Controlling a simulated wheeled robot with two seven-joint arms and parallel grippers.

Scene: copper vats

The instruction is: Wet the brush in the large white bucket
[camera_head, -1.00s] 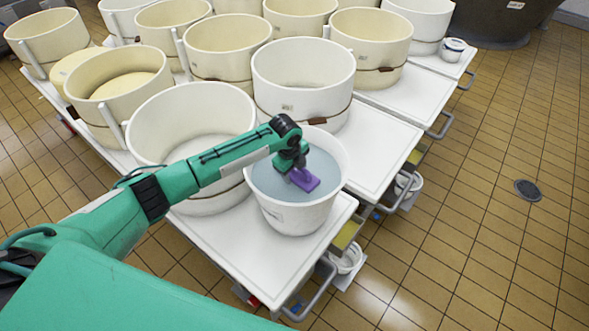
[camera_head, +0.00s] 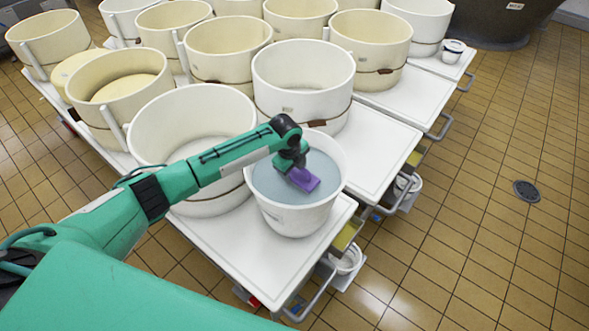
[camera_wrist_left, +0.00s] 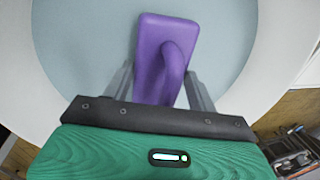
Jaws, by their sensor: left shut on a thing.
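The white bucket (camera_head: 297,218) stands at the front corner of a white cart and holds bluish water (camera_head: 265,184). My left gripper (camera_head: 291,168) is over the bucket's opening, pointing down, and is shut on the purple brush (camera_head: 305,180). In the left wrist view the brush (camera_wrist_left: 165,58) sits between the two grey fingers (camera_wrist_left: 162,88), its handle toward me, with the water behind it. The brush is inside the rim. Its underside is hidden, so I cannot tell how deep it is in the water. My right gripper is not in view.
A large white tub (camera_head: 192,125) stands left of the bucket and another (camera_head: 303,75) behind it. Several cream tubs fill the carts further back. The cart top (camera_head: 245,240) is bare in front of the bucket. Tiled floor (camera_head: 480,180) is open at right.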

